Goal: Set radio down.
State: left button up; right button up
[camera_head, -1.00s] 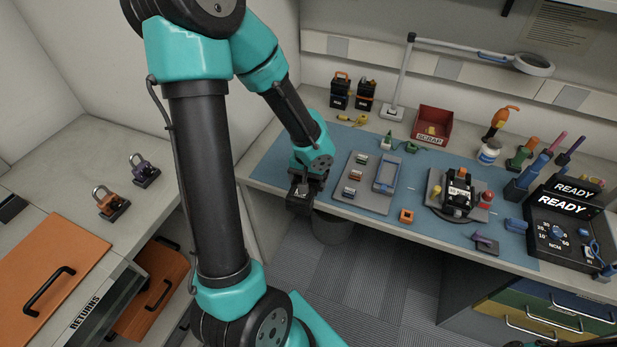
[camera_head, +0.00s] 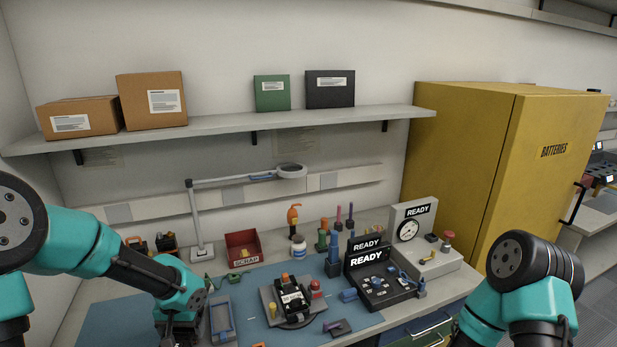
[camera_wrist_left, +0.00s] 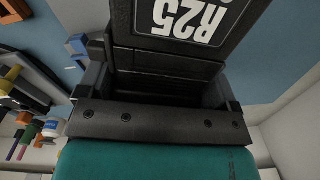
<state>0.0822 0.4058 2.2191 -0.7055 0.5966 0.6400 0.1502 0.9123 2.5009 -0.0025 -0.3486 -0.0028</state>
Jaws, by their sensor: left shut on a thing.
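The radio (camera_wrist_left: 185,35) is a black block with a white "R25" label, upside down in the left wrist view. My left gripper (camera_wrist_left: 165,92) is shut on it, with a finger on each side. In the head view my left gripper (camera_head: 178,328) is at the lower left, over the left part of the blue mat (camera_head: 105,322). The radio cannot be made out there, and I cannot tell whether it touches the mat. My right arm shows at the lower right, but its gripper is out of view.
A blue-rimmed tray (camera_head: 222,322) lies right of my left gripper. A black device sits in a grey fixture (camera_head: 272,308). A red scrap bin (camera_head: 242,249), a lamp (camera_head: 199,225) and a black "READY" unit (camera_head: 382,292) stand around. A yellow battery cabinet (camera_head: 460,150) is at right.

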pick_arm(q)
jog(key=w+d+r+m, duration=0.3)
jog(key=w+d, duration=0.7)
jog(key=d, duration=0.4)
jog(key=shift+m, duration=0.9)
jog(key=shift+a, duration=0.15)
